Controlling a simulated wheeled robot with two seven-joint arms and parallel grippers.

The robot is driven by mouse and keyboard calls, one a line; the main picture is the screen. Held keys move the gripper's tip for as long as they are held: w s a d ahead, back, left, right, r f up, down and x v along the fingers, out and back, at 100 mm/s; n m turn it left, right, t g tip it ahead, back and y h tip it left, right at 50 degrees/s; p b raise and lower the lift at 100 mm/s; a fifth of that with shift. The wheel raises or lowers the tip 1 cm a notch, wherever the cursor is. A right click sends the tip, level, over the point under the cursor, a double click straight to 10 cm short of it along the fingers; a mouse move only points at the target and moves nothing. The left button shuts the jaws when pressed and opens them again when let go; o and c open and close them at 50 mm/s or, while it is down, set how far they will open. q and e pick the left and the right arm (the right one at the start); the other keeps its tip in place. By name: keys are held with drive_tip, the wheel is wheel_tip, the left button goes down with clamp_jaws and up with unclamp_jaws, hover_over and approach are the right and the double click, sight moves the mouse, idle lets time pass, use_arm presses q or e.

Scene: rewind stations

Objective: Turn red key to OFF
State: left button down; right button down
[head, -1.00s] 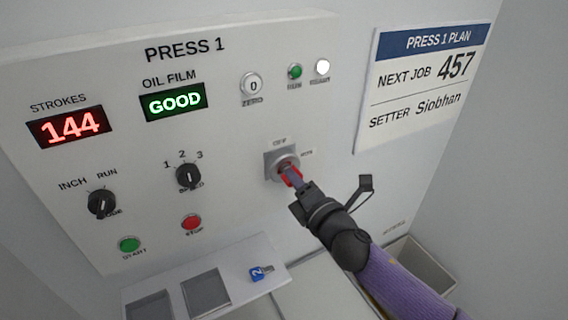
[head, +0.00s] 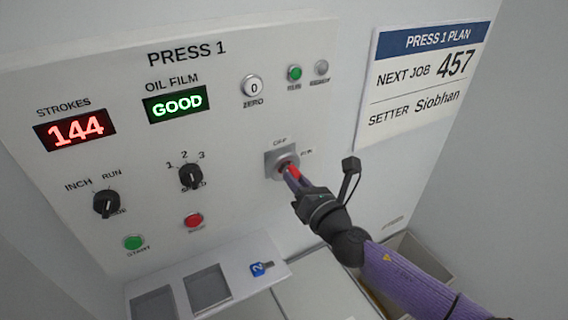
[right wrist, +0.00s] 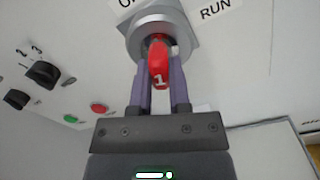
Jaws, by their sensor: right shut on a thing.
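The red key (right wrist: 158,62), marked 1, sits in a round metal key switch (right wrist: 160,20) on the press panel. The switch plate also shows in the head view (head: 272,162), with OFF above it and RUN to its right. My right gripper (right wrist: 160,75) is shut on the red key, one purple finger on each side. In the head view my right gripper (head: 292,174) partly hides the key (head: 295,172). I cannot tell exactly which label the key points at. My left gripper is not in view.
The panel has a mode knob (head: 106,203), a speed knob (head: 191,176), a red stop button (head: 194,220) and a green start button (head: 133,243). A blue tag marked 2 (head: 258,268) lies on the shelf (head: 235,292) below. A bin (head: 425,262) stands behind my right arm.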

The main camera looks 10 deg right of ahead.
drive_tip(key=n+p, duration=0.2)
drive_tip(key=n, duration=0.3)
drive_tip(key=shift+r+n, duration=0.1)
drive_tip(key=shift+n, duration=0.2)
drive_tip(key=c, duration=1)
unclamp_jaws()
drive_tip(key=shift+n, duration=0.3)
drive_tip(key=o, duration=0.5)
drive_tip(key=shift+d, duration=0.1)
